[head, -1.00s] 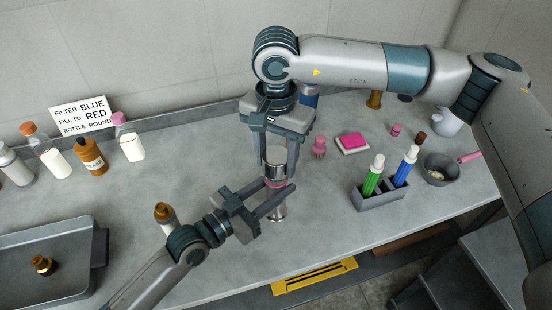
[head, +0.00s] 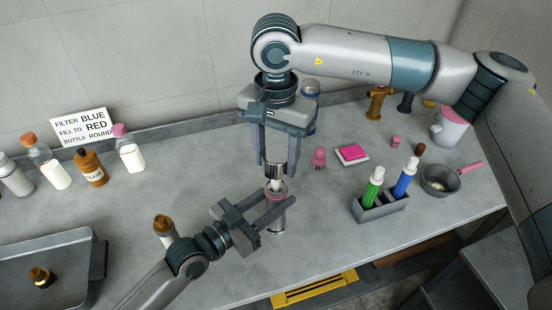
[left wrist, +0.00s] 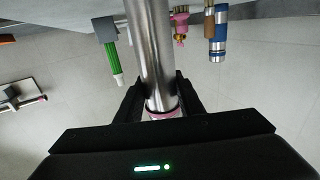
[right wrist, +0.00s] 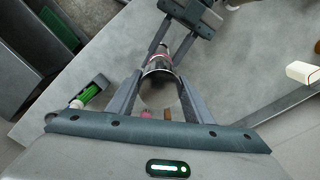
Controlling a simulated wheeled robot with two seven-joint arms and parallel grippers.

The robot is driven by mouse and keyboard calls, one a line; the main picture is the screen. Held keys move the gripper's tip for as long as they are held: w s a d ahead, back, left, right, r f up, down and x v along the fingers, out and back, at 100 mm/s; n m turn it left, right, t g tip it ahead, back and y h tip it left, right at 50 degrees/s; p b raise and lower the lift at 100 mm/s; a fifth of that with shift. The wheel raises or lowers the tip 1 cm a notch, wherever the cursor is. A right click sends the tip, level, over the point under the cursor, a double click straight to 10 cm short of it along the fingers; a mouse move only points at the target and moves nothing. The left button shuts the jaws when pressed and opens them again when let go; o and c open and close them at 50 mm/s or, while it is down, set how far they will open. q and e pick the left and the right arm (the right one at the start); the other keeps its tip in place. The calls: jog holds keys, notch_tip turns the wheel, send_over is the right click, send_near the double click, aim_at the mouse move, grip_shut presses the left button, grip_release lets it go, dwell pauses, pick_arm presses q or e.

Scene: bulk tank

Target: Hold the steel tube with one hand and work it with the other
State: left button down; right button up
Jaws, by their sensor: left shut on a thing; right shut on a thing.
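The steel tube (head: 278,228) stands upright above the front part of the counter, with a pink band near its upper end. My left gripper (head: 283,205) is shut around it from the left; the left wrist view shows the tube (left wrist: 155,50) between the fingers, with the pink band (left wrist: 164,113) there. My right gripper (head: 277,170) points down and is shut on a steel cap (head: 275,171) above the tube. A whitish part (head: 274,185) shows between cap and tube. The right wrist view shows the cap (right wrist: 159,91) close up. Whether the tube's foot touches the counter is unclear.
A grey holder (head: 381,206) with green and blue marker-like tubes stands to the right, near a pan (head: 438,180). Several bottles (head: 91,168) line the back left by a sign (head: 83,124). A metal tray (head: 72,241) lies front left.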

pick_arm(q)
jog(key=c, duration=1.1)
grip_release()
jog(key=shift+s+a, duration=0.1)
jog(key=shift+a, duration=0.05)
jog(key=shift+s+a+f, duration=0.1)
jog(key=shift+s+a, duration=0.25)
jog(key=shift+a, duration=0.1)
pick_arm(e)
jog(key=shift+f, duration=0.25)
notch_tip(320, 180, down, 2)
jog(key=b, duration=0.2)
jog(key=shift+b, duration=0.3)
pick_arm(q)
jog(key=shift+v, duration=5.3)
pick_arm(e)
jog(key=shift+f, duration=0.15)
